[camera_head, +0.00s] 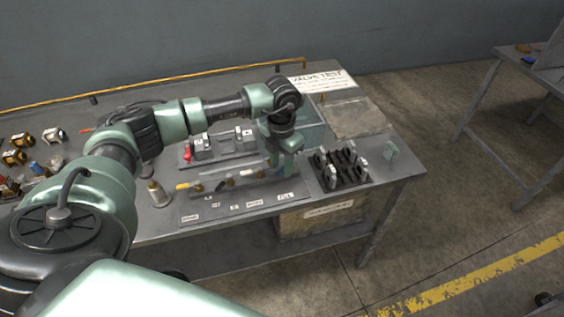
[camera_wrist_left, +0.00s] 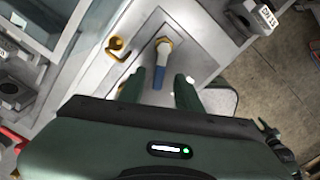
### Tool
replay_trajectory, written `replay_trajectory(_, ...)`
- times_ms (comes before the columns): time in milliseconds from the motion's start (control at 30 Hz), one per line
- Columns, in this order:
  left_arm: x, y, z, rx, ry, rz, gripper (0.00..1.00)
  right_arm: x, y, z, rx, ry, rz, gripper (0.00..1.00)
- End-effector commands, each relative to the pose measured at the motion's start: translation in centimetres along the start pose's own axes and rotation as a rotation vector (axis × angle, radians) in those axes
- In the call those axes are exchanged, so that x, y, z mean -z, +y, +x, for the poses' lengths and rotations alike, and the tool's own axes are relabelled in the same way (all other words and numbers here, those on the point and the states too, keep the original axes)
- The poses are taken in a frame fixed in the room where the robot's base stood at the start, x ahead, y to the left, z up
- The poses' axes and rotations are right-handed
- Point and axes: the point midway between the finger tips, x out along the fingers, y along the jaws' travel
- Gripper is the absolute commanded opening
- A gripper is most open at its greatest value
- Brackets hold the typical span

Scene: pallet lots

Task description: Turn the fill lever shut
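My left gripper (camera_head: 281,170) hangs over the right end of the valve panel (camera_head: 222,209) on the bench. In the left wrist view, a lever with a blue grip (camera_wrist_left: 159,77) on a pale stem points toward my left gripper (camera_wrist_left: 159,92). The two dark fingers are spread apart on either side of the blue grip, with visible gaps, so the gripper is open. The label below the panel's right end (camera_head: 286,196) seems to read FILL, but it is small. A yellow-handled lever (camera_head: 183,186) is at the panel's left end. My right gripper is not in view.
A black rack (camera_head: 341,181) with several slots stands right of the panel. A small bottle (camera_head: 157,195) stands to its left. A red-tipped grey fixture (camera_head: 213,148) is behind it. A brass hook-like part (camera_wrist_left: 117,45) sits close to the blue lever.

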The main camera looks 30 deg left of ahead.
Motion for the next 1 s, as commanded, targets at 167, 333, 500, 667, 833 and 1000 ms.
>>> replay_trajectory(167, 0.0, 0.0, 0.1, 0.0, -0.001, 0.0, 0.34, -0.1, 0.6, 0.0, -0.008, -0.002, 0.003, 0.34)
replay_trajectory(333, 0.0, 0.0, 0.1, 0.001, -0.001, 0.0, 0.04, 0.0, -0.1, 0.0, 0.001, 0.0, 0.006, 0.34)
replay_trajectory(500, 0.0, 0.0, 0.1, 0.001, -0.001, 0.0, 0.0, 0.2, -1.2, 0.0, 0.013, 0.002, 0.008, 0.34)
replay_trajectory(667, -0.1, 0.1, 0.1, 0.001, -0.002, 0.015, 0.0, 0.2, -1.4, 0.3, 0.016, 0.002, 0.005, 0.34)
replay_trajectory(833, -0.1, 0.3, 0.2, 0.0, -0.003, 0.079, 0.0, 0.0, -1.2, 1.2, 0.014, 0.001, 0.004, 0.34)
replay_trajectory(1000, -0.2, 0.8, 0.3, 0.0, -0.005, 0.191, 0.0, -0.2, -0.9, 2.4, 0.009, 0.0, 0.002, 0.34)
